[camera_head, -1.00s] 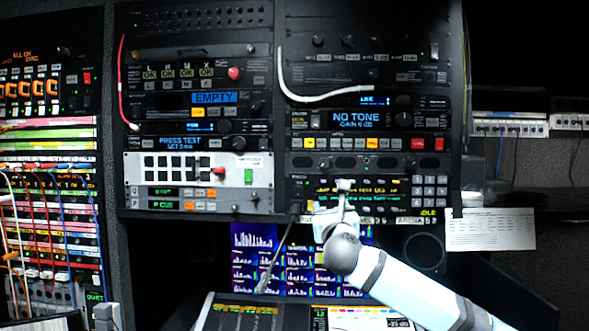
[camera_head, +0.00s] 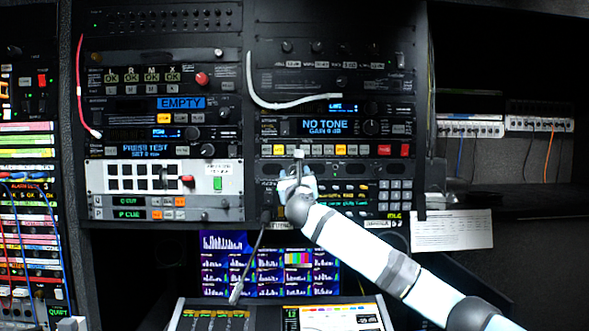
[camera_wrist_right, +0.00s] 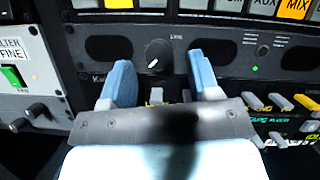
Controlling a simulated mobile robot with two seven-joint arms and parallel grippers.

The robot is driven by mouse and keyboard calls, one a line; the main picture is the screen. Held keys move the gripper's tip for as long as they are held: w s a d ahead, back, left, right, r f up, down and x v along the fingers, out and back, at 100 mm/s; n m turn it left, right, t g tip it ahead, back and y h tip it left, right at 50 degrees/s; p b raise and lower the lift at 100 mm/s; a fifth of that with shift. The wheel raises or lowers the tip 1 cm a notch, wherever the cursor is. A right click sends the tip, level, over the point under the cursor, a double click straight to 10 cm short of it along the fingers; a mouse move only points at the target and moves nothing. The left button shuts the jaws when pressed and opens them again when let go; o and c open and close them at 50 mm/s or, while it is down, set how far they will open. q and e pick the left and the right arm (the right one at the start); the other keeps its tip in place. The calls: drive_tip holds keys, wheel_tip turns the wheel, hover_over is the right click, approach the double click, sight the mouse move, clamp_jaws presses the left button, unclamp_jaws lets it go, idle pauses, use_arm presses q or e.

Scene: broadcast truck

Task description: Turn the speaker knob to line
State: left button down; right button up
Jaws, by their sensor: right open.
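The speaker knob (camera_wrist_right: 157,53) is black with a short white mark, in the right wrist view on a dark panel strip. The mark sits at its lower left. A small "LINE" label (camera_wrist_right: 176,37) is at its upper right. My right gripper (camera_wrist_right: 160,82) is open, with its two blue fingers to the left and right below the knob, and nothing is held. The knob appears in the gap beyond the fingers; contact cannot be told. In the head view my right gripper (camera_head: 298,168) is in front of this strip and hides the knob. My left gripper is not in view.
Lit buttons (camera_head: 335,149) run along the strip above. Below are small levers (camera_wrist_right: 285,102) and a keypad (camera_head: 395,190). A white panel with a green switch (camera_head: 217,183) is to the left. A gooseneck stalk (camera_head: 250,260) rises beside my arm.

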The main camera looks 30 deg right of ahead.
drive_tip(key=shift+w+d+r, duration=0.25)
drive_tip(key=shift+w, duration=0.35)
drive_tip(key=shift+w+d, duration=0.1)
drive_tip(key=shift+c, duration=0.7)
drive_tip(key=c, duration=0.8)
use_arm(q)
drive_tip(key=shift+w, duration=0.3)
